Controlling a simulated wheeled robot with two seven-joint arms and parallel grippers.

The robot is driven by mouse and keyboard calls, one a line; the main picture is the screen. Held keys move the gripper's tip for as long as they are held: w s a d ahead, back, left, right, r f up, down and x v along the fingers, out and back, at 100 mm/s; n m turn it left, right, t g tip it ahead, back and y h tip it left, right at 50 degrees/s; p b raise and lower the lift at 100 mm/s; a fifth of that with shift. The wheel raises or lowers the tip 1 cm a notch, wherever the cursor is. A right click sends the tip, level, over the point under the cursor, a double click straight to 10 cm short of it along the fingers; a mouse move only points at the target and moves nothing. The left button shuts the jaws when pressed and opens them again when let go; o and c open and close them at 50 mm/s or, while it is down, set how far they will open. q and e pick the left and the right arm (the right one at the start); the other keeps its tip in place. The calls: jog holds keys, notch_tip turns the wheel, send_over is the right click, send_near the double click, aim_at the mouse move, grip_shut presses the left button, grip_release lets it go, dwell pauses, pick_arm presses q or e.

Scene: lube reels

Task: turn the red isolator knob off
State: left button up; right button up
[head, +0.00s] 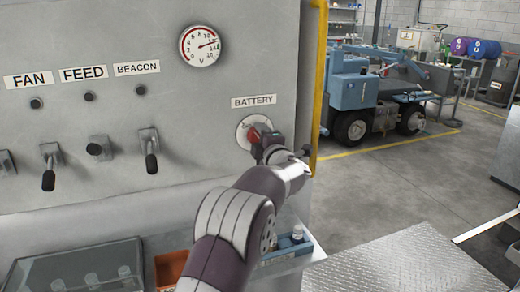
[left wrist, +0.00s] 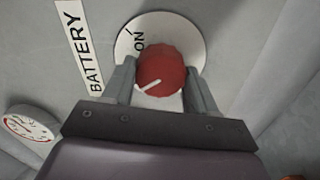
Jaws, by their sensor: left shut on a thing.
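The red isolator knob (head: 255,134) sits on a pale round plate (head: 243,128) under the BATTERY label (head: 254,101) on the grey panel. In the left wrist view the red knob (left wrist: 161,70) is between the two fingers of my left gripper (left wrist: 160,82). The fingers are shut on its sides. The knob's white pointer line slants toward the lower left of that view. The word ON shows on the plate above the knob; the rest of the plate is partly hidden by the gripper. In the head view my left gripper (head: 268,145) reaches the knob from the right. My right gripper is out of view.
A gauge (head: 200,46) is above left of the knob. Levers (head: 149,150) and FAN, FEED and BEACON labels are further left. A yellow rail (head: 320,90) edges the panel on the right. A small blue tray (head: 287,248) sits below. Open floor lies right.

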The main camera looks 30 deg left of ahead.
pick_arm(q)
jog(key=shift+r+n+b, duration=0.1)
jog(key=shift+n+b, duration=0.6)
jog(key=shift+n, duration=0.2)
jog(key=o, duration=1.1)
jog(key=shift+a, duration=0.1)
jog(key=shift+c, duration=0.2)
jog(key=b+v, duration=0.2)
jog(key=v, duration=1)
jog(key=shift+s+d, duration=0.25)
jog(key=shift+d, duration=0.05)
